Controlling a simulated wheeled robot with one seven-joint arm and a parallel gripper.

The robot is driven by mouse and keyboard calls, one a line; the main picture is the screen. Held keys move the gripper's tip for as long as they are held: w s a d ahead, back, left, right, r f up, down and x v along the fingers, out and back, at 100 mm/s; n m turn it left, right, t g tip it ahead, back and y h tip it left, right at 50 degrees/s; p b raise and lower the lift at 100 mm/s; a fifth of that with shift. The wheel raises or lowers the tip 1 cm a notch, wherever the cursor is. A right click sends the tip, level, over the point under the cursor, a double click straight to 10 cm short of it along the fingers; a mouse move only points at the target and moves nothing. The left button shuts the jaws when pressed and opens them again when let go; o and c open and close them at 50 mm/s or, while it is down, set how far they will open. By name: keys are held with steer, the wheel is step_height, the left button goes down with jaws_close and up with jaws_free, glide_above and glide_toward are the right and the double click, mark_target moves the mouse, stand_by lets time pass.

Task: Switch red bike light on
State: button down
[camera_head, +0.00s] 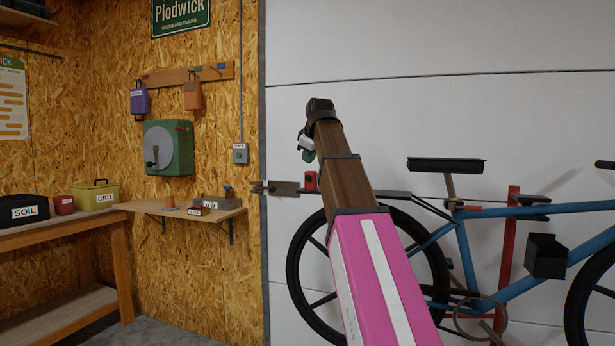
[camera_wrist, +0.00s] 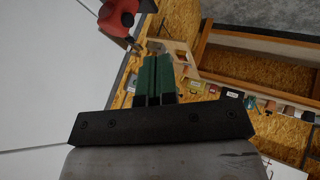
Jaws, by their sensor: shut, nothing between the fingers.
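The red bike light (camera_head: 311,181) sits at the rear end of the bike's dark rack (camera_head: 394,194), in front of the white wall panel. In the wrist view the red light (camera_wrist: 117,17) is at the upper left, beside and beyond the fingertips, with a dark part beside it. My gripper (camera_head: 309,156) is just above the light in the head view. Its green fingers (camera_wrist: 157,62) are pressed together and empty in the wrist view. I see a gap between the fingers and the light in both views. I cannot tell whether the light is lit.
The blue bike (camera_head: 470,240) fills the right, with its saddle (camera_head: 446,164) up high. A small wooden shelf (camera_head: 190,210) with small items is left of the light. A metal latch (camera_head: 284,188) is close by. A workbench (camera_head: 75,229) stands at far left.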

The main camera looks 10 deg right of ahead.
mark_target(308, 176)
steer(key=x, duration=0.3)
steer(key=w+d+x, duration=0.1)
steer(key=x, duration=0.3)
steer(key=r+x, duration=0.1)
steer(key=x, duration=0.3)
steer(key=shift+w+d, duration=0.2)
steer(key=shift+w, duration=0.2)
steer(key=shift+w+d, duration=0.3)
steer(key=shift+w, duration=0.2)
